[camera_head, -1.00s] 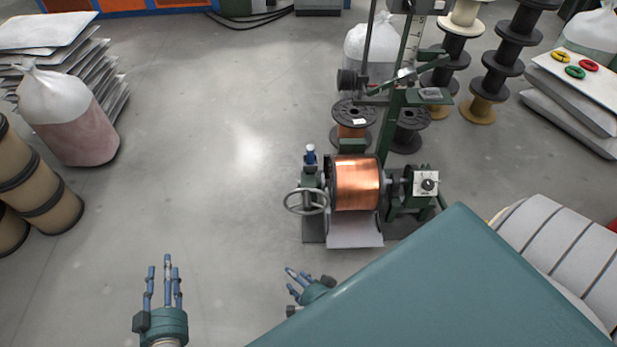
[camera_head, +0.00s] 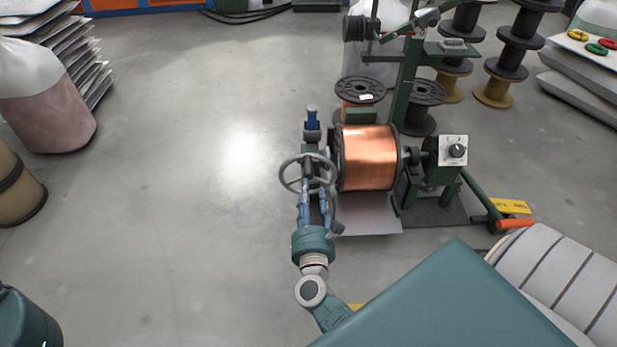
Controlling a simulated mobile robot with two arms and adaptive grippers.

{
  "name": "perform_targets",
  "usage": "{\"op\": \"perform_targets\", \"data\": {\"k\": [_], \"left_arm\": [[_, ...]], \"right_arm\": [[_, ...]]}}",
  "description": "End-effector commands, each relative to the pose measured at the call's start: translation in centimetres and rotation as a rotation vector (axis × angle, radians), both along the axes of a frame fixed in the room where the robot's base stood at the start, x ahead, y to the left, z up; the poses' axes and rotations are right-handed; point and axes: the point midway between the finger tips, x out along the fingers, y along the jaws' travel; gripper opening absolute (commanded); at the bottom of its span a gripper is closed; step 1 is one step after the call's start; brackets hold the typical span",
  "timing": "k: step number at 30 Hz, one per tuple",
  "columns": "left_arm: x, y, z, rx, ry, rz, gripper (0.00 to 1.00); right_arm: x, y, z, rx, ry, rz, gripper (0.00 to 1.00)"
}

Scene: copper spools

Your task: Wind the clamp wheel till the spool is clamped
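The clamp wheel (camera_head: 283,172) is a grey spoked handwheel on the left side of the green winding stand. The copper spool (camera_head: 368,158) sits in the stand just right of it, with dark flanges and bright copper wire. My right gripper (camera_head: 312,192) reaches up from below, its blue fingers at the near, lower part of the wheel's rim. The fingers overlap the wheel in the picture; whether they are closed on the rim cannot be told. My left gripper's fingers are not in view; a teal part of mine shows at the bottom left corner.
A control box with a dial (camera_head: 453,151) and an orange-handled lever (camera_head: 515,224) are at the stand's right. Dark spools (camera_head: 421,93) stand behind. Bags and stacked sheets (camera_head: 75,60) are at the far left. The floor left of the stand is clear.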

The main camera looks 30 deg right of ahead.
Motion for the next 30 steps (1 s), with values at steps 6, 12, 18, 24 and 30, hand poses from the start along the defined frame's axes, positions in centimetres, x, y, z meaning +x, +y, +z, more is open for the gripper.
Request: {"op": "perform_targets", "data": {"k": [6,12,18,24,30], "left_arm": [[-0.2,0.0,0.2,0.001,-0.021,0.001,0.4],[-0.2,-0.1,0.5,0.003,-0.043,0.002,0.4],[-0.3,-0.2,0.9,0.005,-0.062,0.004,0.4],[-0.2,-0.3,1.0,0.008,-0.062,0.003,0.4],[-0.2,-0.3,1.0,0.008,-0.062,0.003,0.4]], "right_arm": [[2.7,-1.7,0.1,0.002,-0.007,-0.002,0.39],[6.0,-3.7,0.1,0.0,-0.004,-0.001,0.39],[8.2,-5.1,0.0,-0.001,-0.002,0.0,0.39],[9.0,-5.5,0.1,0.001,-0.001,0.001,0.39],[9.0,-5.5,0.1,0.0,0.0,0.001,0.39]]}}
